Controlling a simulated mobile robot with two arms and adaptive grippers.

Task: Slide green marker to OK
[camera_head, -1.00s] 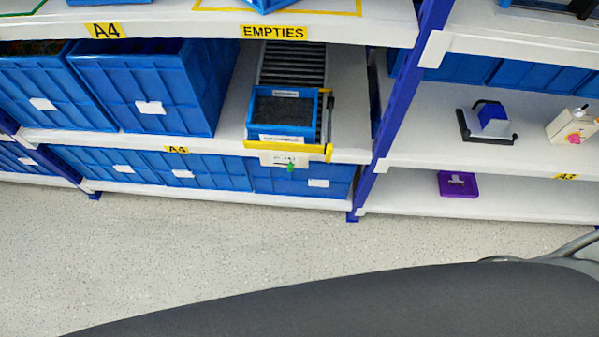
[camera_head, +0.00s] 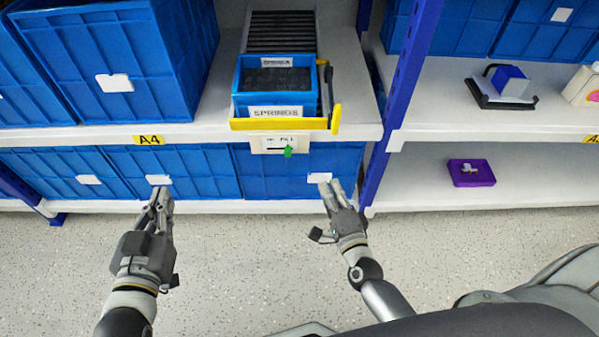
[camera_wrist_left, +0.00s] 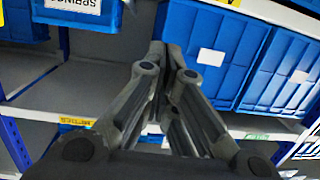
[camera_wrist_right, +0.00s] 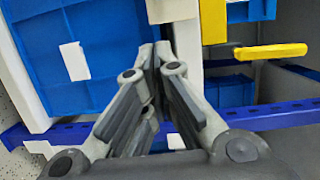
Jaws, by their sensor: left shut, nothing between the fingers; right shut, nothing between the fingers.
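The green marker (camera_head: 288,152) sits at the right end of a slot on a small white label plate (camera_head: 274,144) on the shelf's front edge, below the blue SPRINGS bin (camera_head: 276,88). The lettering on the plate is too small to read for sure. My left gripper (camera_head: 161,190) is shut and empty, left of and below the plate, in front of the lower blue bins. My right gripper (camera_head: 329,184) is shut and empty, right of and below the marker. It also shows in the right wrist view (camera_wrist_right: 156,46). The marker cannot be made out in either wrist view.
A yellow rail (camera_head: 280,124) with a raised yellow lever (camera_head: 335,118) runs just above the plate. Blue bins (camera_head: 200,172) fill the lower shelf behind the grippers. A blue upright (camera_head: 388,120) stands to the right. A purple tray (camera_head: 471,173) lies on the right shelf.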

